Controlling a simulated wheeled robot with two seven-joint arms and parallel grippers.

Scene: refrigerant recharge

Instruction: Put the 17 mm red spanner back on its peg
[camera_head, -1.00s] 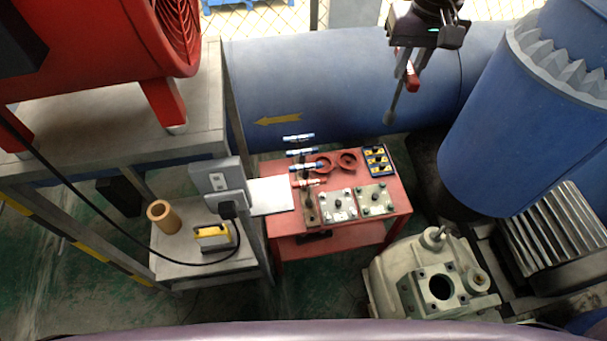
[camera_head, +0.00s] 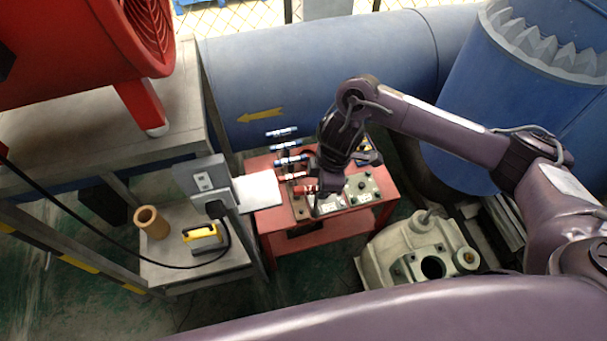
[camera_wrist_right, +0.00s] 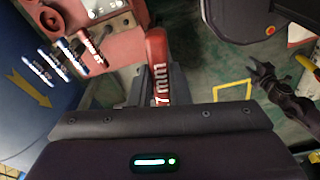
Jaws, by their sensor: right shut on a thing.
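A red spanner (camera_wrist_right: 157,70) with white lettering, partly readable as "7 mm", is gripped in my right gripper (camera_wrist_right: 155,95) in the right wrist view. In the head view my right gripper (camera_head: 322,180) is over the red table, close to the right of the spanner rack, with a red end of the spanner (camera_head: 304,189) showing. The rack holds several blue spanners (camera_head: 284,132) and another red spanner (camera_wrist_right: 92,47) in a row. The peg for the held spanner is not clear. My left gripper is out of the head view; a dark jointed part of mine (camera_wrist_right: 285,92) shows in the wrist view.
The red table (camera_head: 275,222) also carries a panel with knobs (camera_head: 362,188), mostly clear on the right, and a white sheet (camera_head: 258,190) lies at its left. A grey-green pump (camera_head: 415,250) stands in front right. A large blue pipe (camera_head: 310,75) runs behind.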

